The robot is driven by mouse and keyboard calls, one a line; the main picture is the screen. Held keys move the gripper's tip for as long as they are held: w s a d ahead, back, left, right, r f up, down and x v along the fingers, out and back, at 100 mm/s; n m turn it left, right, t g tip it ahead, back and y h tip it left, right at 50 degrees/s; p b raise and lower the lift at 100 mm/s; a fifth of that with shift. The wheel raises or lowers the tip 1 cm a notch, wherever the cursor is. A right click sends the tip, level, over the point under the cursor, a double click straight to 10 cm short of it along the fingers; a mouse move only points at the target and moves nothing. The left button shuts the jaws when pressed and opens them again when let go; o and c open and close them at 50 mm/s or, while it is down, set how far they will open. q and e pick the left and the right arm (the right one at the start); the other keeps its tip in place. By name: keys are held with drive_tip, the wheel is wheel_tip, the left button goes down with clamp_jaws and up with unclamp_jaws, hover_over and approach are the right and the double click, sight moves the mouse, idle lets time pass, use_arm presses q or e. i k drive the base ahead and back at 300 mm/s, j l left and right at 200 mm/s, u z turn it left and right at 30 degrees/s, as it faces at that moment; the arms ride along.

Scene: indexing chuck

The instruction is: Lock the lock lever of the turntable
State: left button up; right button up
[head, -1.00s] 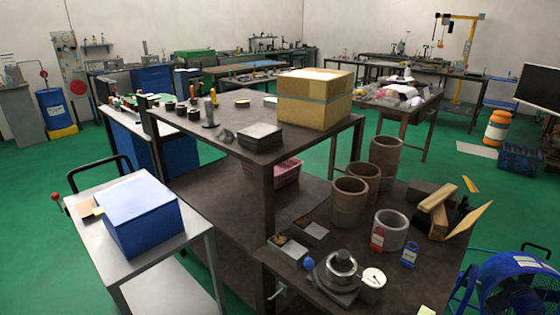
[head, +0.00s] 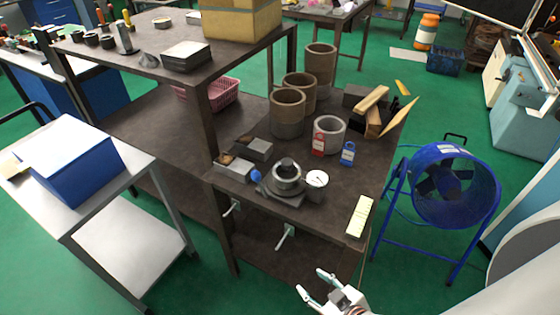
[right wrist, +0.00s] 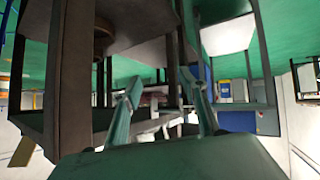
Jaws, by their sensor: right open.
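The turntable (head: 287,181) is a round grey metal chuck on a dark base, on the lower workbench near its front left part. A blue ball knob (head: 256,176) at its left side looks like the end of the lock lever; the lever's arm is too small to make out. My right gripper (head: 313,281) is in the lower part of the head view, in front of the bench and well apart from the turntable. Its two fingers are spread and empty. They also show spread in the right wrist view (right wrist: 160,84), where I cannot make out the turntable. My left gripper is not in view.
A white dial (head: 316,180) stands right beside the turntable. Red (head: 318,144) and blue (head: 348,153) tags, brown cylinders (head: 287,112) and a grey ring (head: 330,133) are behind it. A blue fan (head: 442,185) stands right of the bench. A cart with a blue box (head: 77,165) is at left.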

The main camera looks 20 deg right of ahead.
sight(256, 176)
drive_tip(key=k+j, duration=0.1)
drive_tip(key=j, duration=0.7)
drive_tip(key=k+j, duration=0.1)
drive_tip(key=j, duration=0.65)
